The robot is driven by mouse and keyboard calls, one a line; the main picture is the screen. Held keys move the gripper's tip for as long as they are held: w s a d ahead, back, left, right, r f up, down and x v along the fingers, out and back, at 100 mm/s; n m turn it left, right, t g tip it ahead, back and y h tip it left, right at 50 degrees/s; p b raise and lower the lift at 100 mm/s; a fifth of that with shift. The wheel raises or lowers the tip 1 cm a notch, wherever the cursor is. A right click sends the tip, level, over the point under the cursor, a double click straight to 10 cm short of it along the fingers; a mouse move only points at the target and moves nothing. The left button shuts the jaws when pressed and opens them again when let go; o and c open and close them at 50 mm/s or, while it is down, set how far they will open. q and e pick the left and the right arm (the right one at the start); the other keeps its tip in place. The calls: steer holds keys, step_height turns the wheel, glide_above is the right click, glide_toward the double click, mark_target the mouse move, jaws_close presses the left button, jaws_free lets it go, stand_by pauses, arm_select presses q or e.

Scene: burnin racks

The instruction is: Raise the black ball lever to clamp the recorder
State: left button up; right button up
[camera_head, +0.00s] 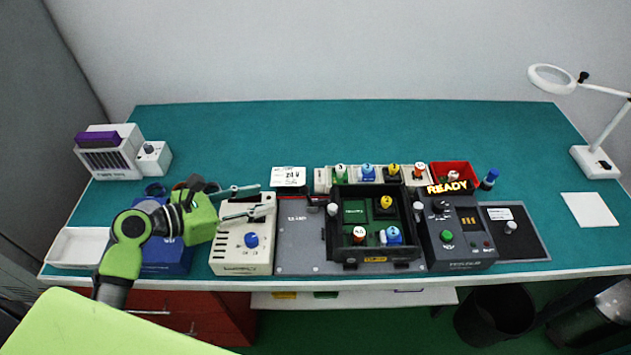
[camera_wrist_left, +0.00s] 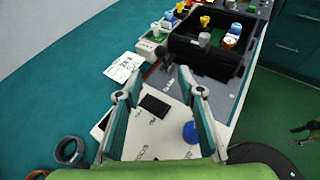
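My left gripper (camera_head: 258,201) is open and empty, its two fingers pointing right over the back of a cream box (camera_head: 232,262) with a blue knob (camera_head: 251,240). In the left wrist view the open gripper (camera_wrist_left: 155,92) spans the same cream box (camera_wrist_left: 150,140), with a dark panel (camera_wrist_left: 154,105) between the fingers. A black tray (camera_head: 375,268) with several coloured-capped pieces lies to the right. A dark unit (camera_head: 470,265) with a green button stands beside it under glowing READY letters. My right gripper is not in view.
A blue box (camera_head: 165,262) lies below my left arm, and a white tray (camera_head: 70,262) is farther left. A grey plate (camera_head: 298,250) separates the cream box and black tray. A magnifier lamp (camera_head: 595,160) stands far right. The mat's back (camera_head: 300,130) is clear.

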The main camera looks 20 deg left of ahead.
mark_target(300, 190)
arm_select(q)
steer(key=shift+w+d, duration=0.25)
steer(key=shift+w+d+f, duration=0.1)
steer(key=shift+d+f, duration=0.05)
steer(key=p+x, duration=0.2)
steer(key=x, duration=0.9)
steer(key=shift+f, duration=0.1)
steer(key=shift+w+f, duration=0.1)
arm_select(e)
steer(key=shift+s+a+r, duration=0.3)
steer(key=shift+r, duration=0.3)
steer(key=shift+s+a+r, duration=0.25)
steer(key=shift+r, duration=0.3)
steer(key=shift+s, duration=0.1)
arm_select(q)
jaws_close()
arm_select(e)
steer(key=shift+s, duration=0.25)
